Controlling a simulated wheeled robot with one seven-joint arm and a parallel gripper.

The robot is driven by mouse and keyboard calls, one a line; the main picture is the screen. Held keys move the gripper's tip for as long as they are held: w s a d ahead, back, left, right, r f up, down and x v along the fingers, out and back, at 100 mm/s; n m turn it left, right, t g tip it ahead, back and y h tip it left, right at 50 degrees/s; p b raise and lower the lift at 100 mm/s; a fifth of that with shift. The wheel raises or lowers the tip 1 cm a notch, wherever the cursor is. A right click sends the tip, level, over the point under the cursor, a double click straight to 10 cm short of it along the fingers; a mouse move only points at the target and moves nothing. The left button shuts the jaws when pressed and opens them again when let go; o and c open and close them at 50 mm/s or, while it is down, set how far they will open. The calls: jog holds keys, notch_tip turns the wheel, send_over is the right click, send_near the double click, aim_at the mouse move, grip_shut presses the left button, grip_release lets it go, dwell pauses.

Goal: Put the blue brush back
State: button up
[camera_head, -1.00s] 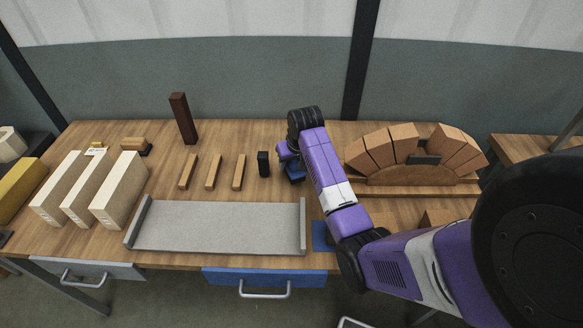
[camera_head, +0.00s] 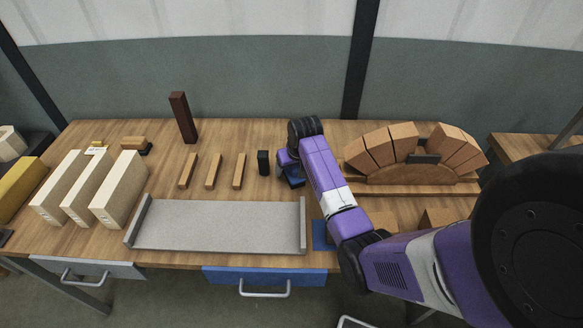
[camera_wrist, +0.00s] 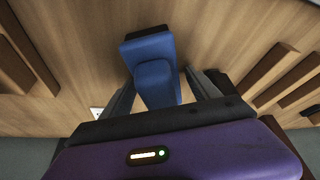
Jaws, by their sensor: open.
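The blue brush (camera_head: 294,178) lies on the wooden table, partly hidden behind my gripper (camera_head: 288,164) in the head view. In the wrist view the brush (camera_wrist: 148,48) shows a blue handle and a wider blue head with a dark far edge. My gripper (camera_wrist: 160,82) is open, with one finger on each side of the blue handle. I cannot tell whether either finger touches it. A flat blue patch (camera_head: 321,237) lies on the table to the right of the grey tray.
The grey tray (camera_head: 220,226) fills the front middle. A brick arch (camera_head: 405,150) on a wooden base is to the right. A dark upright block (camera_head: 183,118) stands at the back.

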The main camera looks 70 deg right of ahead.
jog(key=shift+r, duration=0.15)
jog(key=v, duration=1.2)
